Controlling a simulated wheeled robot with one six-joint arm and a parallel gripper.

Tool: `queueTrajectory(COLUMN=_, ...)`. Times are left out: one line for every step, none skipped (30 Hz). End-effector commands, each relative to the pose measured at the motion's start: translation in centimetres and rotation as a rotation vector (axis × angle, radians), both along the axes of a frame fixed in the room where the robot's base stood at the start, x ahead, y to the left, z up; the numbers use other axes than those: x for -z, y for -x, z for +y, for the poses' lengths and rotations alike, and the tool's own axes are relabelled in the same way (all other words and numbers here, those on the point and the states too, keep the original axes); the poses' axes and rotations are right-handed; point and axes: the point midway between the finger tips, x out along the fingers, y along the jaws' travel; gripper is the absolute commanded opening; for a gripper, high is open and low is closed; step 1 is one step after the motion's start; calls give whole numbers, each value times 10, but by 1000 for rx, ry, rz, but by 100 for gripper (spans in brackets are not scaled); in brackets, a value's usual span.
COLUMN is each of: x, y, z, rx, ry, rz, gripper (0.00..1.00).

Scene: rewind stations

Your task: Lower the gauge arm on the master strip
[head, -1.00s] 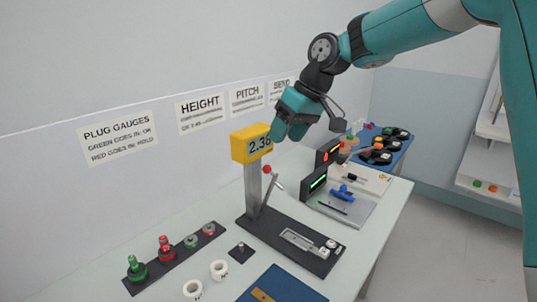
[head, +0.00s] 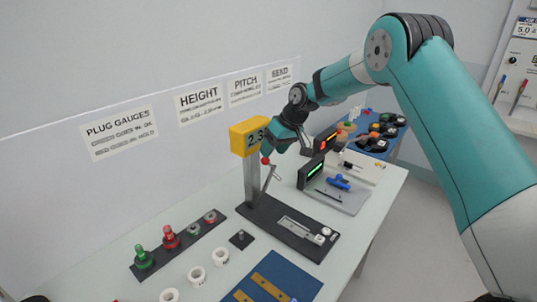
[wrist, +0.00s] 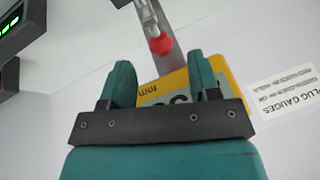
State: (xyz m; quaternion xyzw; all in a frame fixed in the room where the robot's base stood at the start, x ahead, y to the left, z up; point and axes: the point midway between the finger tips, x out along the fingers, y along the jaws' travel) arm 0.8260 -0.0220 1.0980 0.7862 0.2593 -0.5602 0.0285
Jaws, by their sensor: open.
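The height gauge has a yellow display head (head: 250,136) on a grey column (head: 251,180), standing on a dark base (head: 262,215). Its gauge arm is a thin metal lever (head: 269,178) with a red ball knob (head: 265,160), raised beside the column. A light metal strip (head: 300,228) lies along the base. My gripper (head: 272,146) is open beside the display head, close to the knob. In the wrist view the knob (wrist: 160,44) shows just beyond and between the open fingertips (wrist: 160,75), apart from both. The yellow head (wrist: 170,86) is partly hidden behind the gripper.
A dark rack with plug gauges (head: 171,238), white rings (head: 196,276) and a blue mat (head: 285,274) lie at the front. A unit with a green display (head: 313,170) stands right of the gauge. The wall with signs (head: 118,132) is close behind.

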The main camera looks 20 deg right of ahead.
Motion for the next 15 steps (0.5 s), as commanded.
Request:
queueTrajectory(x=7, y=-2, z=4, rx=0, ry=1, rz=4, gripper=56)
queueTrajectory(x=12, y=-3, z=6, rx=0, ry=0, rz=3, gripper=56)
queueTrajectory(x=18, y=-4, z=8, rx=0, ry=0, rz=3, gripper=56)
queueTrajectory(x=21, y=-6, z=10, rx=-1, ry=0, rz=2, gripper=56)
queueTrajectory(x=24, y=-7, z=11, rx=-1, ry=0, rz=2, gripper=56)
queueTrajectory(x=28, y=-8, z=13, rx=-1, ry=0, rz=2, gripper=56)
queueTrajectory(x=31, y=-8, z=14, rx=0, ry=0, rz=1, gripper=56)
queueTrajectory(x=33, y=-9, z=15, rx=0, ry=0, rz=1, gripper=56)
queueTrajectory(x=36, y=-9, z=15, rx=0, ry=0, rz=1, gripper=56)
queueTrajectory(x=37, y=-10, z=16, rx=0, ry=0, rz=1, gripper=56)
queueTrajectory(x=38, y=-10, z=16, rx=0, ry=1, rz=0, gripper=56)
queueTrajectory(x=38, y=-10, z=16, rx=0, ry=1, rz=0, gripper=56)
queueTrajectory(x=39, y=-10, z=16, rx=0, ry=1, rz=0, gripper=56)
queueTrajectory(x=39, y=-10, z=16, rx=0, ry=1, rz=0, gripper=56)
queueTrajectory(x=39, y=-11, z=16, rx=1, ry=0, rz=-1, gripper=56)
